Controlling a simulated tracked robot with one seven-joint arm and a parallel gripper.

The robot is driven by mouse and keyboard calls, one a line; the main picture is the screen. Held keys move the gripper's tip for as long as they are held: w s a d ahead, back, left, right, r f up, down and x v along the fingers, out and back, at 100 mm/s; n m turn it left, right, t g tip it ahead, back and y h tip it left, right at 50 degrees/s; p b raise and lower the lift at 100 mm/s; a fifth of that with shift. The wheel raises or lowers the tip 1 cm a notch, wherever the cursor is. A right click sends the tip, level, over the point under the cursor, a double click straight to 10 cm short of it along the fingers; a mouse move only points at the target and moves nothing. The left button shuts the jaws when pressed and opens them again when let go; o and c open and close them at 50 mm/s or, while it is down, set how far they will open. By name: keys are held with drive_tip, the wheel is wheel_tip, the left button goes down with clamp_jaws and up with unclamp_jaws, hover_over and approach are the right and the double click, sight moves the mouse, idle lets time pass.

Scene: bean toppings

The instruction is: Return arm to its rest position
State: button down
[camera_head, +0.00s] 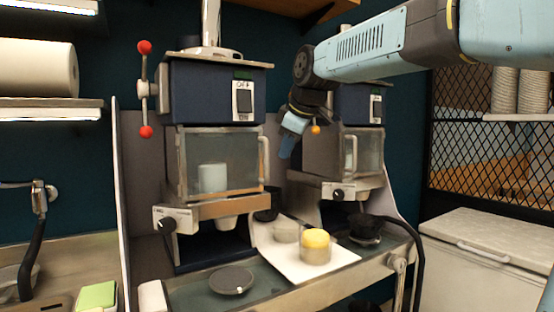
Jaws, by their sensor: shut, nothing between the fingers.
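My arm reaches in from the upper right in the head view, and my gripper (287,146) hangs at its end, pointing down. It is in front of the right dispenser machine (345,150), above the counter and apart from everything below it. The fingers look shut, with nothing seen between them. The fingertips are small in this view, and part of the right machine is hidden behind my arm.
A yellow-topped cup (316,246) and a pale cup (286,232) stand on a white tray (290,271) below. The left machine (212,90) has a red-knobbed lever. A dark round lid (231,280) lies on the counter. A white chest (490,255) stands at right.

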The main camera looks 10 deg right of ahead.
wheel_tip(320, 180, up, 4)
drive_tip(key=s+d, duration=0.2)
drive_tip(key=s+d+f+m+h, duration=0.1)
drive_tip(key=s+d+f+m, duration=0.2)
drive_tip(key=s+f, duration=0.4)
drive_tip(key=s+d+f+m, duration=0.3)
drive_tip(key=s+f+m, duration=0.2)
drive_tip(key=s+f, duration=0.3)
drive_tip(key=s+d+f+m+g+h, duration=0.1)
drive_tip(key=s+d+f+m, duration=0.3)
drive_tip(key=s+f, duration=0.4)
drive_tip(key=shift+s+f+m+h, duration=0.3)
drive_tip(key=shift+f+m, duration=0.3)
drive_tip(key=shift+f, duration=0.3)
